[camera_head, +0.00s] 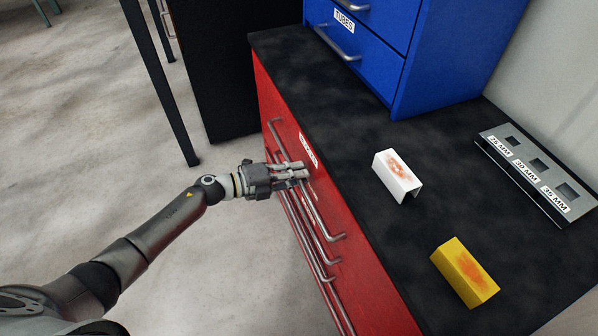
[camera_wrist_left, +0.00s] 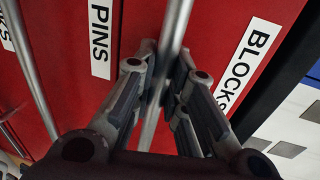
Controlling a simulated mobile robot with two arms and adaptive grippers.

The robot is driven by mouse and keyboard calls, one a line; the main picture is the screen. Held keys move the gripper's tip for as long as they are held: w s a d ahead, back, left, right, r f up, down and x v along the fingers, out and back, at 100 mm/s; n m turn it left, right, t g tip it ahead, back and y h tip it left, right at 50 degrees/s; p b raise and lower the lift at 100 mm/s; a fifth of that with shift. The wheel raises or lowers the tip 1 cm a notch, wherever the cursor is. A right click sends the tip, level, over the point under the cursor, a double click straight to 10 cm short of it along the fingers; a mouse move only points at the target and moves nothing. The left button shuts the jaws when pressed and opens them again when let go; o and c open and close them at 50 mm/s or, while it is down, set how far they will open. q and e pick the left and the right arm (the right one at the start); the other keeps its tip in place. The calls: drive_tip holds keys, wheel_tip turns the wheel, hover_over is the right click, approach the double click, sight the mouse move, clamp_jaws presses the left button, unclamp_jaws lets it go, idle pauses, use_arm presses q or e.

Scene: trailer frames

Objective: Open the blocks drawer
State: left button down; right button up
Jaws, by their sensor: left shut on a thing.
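The red cabinet (camera_head: 350,235) has several drawers with long metal bar handles. The top drawer carries the BLOCKS label (camera_wrist_left: 247,62), which shows turned on its side in the left wrist view; its front looks level with the cabinet, with no gap visible. My left gripper (camera_head: 301,173) is shut on the bar handle (camera_wrist_left: 176,18) of this drawer, near the middle of the bar. The fingers close around the bar and hide part of it. The drawer labelled PINS (camera_wrist_left: 100,38) lies just below. My right gripper is not in view.
A white block (camera_head: 398,172) and a yellow block (camera_head: 464,272) lie on the black worktop (camera_head: 345,130). A blue drawer unit (camera_head: 440,60) stands at the back, and a slotted gauge (camera_head: 540,172) at the right. Open floor (camera_head: 150,215) lies left of the cabinet.

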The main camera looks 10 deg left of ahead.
use_arm(q)
drive_tip(key=f+v, duration=0.2)
drive_tip(key=v, duration=1)
drive_tip(key=f+b+v, duration=0.1)
drive_tip(key=f+v, duration=0.1)
drive_tip(key=v, duration=1)
drive_tip(key=shift+s+a+f, duration=0.25)
drive_tip(key=shift+a+f, duration=0.15)
drive_tip(key=shift+f, duration=0.05)
drive_tip(key=c, duration=1.5)
unclamp_jaws()
drive_tip(key=shift+o, duration=0.2)
drive_tip(key=v, duration=1.2)
